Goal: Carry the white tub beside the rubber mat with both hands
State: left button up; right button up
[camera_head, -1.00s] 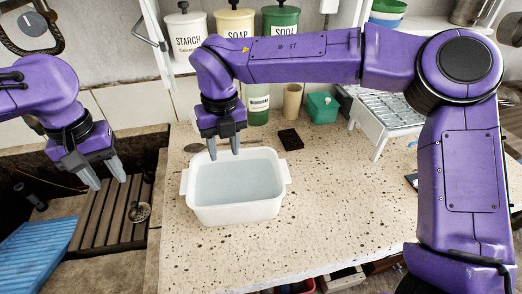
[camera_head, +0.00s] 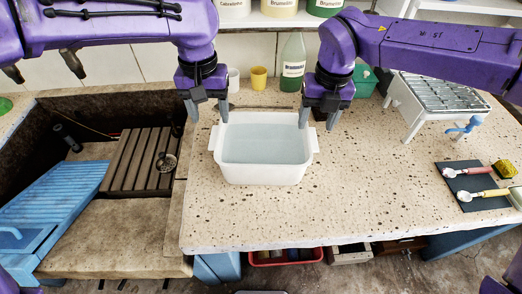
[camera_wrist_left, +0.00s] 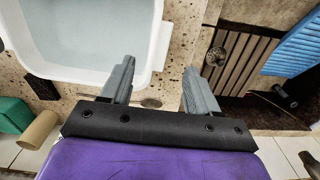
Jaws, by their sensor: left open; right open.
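The white tub (camera_head: 262,175) stands upright on the speckled stone counter and holds clear water. It also shows in the left wrist view (camera_wrist_left: 146,62). My left gripper (camera_head: 208,114) is open above the tub's left end, near its left handle. In the left wrist view my left gripper (camera_wrist_left: 160,70) has one finger over the tub's rim and the other outside it. My right gripper (camera_head: 317,118) is open above the right end, near the right handle. I cannot tell whether the fingers touch the tub. A thin dark mat (camera_head: 472,186) lies at the counter's right.
Peeler-like tools and a yellow sponge (camera_head: 505,168) lie on or beside the mat. A white rack (camera_head: 440,95) stands at the back right. Behind are a green bottle (camera_head: 292,65) and a yellow cup (camera_head: 259,78). The trough with a blue washboard (camera_head: 55,200) is left. The counter front is clear.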

aim_at(216, 136)
pick_arm(q)
notch_tip(216, 136, down, 8)
jog(key=shift+w+f, duration=0.1)
jog(key=shift+f, duration=0.15)
pick_arm(e)
jog(key=f, duration=0.8)
jog(key=shift+w+a+f, duration=0.1)
jog(key=shift+a+f, duration=0.1)
jog(key=shift+f, duration=0.1)
pick_arm(q)
grip_shut()
pick_arm(e)
grip_shut()
pick_arm(q)
jog(key=shift+d, duration=0.1)
pick_arm(e)
jog(key=shift+r, duration=0.1)
pick_arm(q)
jog(key=shift+r, duration=0.1)
